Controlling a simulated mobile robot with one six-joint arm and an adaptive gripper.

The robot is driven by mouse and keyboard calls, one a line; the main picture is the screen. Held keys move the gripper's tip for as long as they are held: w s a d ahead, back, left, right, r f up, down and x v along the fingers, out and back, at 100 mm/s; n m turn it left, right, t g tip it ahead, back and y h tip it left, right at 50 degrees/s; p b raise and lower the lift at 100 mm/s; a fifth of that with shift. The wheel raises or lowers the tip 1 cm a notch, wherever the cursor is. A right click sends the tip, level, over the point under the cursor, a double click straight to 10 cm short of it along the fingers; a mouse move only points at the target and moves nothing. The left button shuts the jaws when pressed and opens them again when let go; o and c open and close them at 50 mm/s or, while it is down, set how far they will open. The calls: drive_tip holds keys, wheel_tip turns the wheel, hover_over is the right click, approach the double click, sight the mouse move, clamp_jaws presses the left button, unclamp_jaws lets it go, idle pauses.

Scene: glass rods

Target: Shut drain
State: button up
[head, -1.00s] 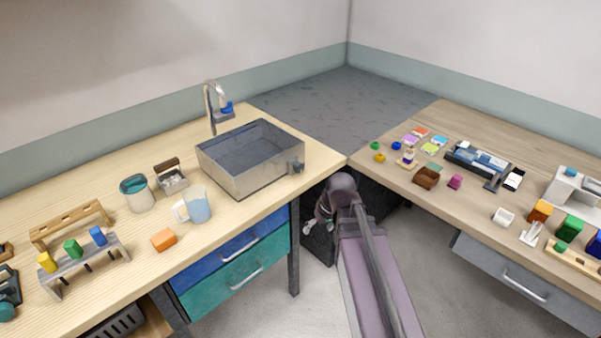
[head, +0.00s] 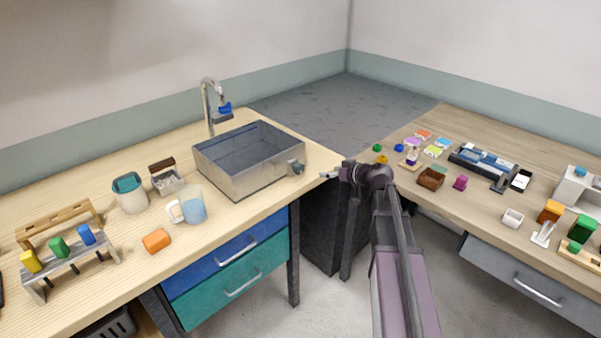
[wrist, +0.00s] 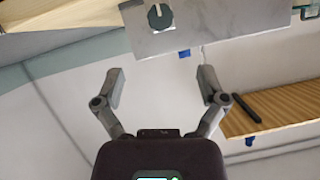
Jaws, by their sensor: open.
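The metal sink basin (head: 232,180) sits on the left wooden counter, with a grey knob (head: 297,168) on its right-hand wall. In the wrist view the same wall (wrist: 200,25) crosses the top, with the dark round knob (wrist: 160,17) and its pale pointer mark. My gripper (head: 328,175) is just right of the knob in the head view, apart from it. In the wrist view my gripper (wrist: 161,85) has its two fingers spread wide with nothing between them. The drain inside the basin is not visible.
A faucet (head: 208,105) with a blue handle stands behind the basin. A measuring cup (head: 190,206), an orange block (head: 157,240) and a teal-topped jar (head: 130,195) are to its left. The right counter (head: 400,185) holds several small items. Counter edges lie close to my arm.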

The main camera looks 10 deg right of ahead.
sight(301, 170)
drive_tip(key=shift+a, duration=0.1)
drive_tip(key=b+x, duration=0.5)
drive_tip(key=x, duration=0.8)
drive_tip(key=shift+w+a+f, duration=0.15)
drive_tip(key=shift+w+f, duration=0.05)
drive_tip(key=shift+w, duration=0.05)
drive_tip(key=c, duration=1.2)
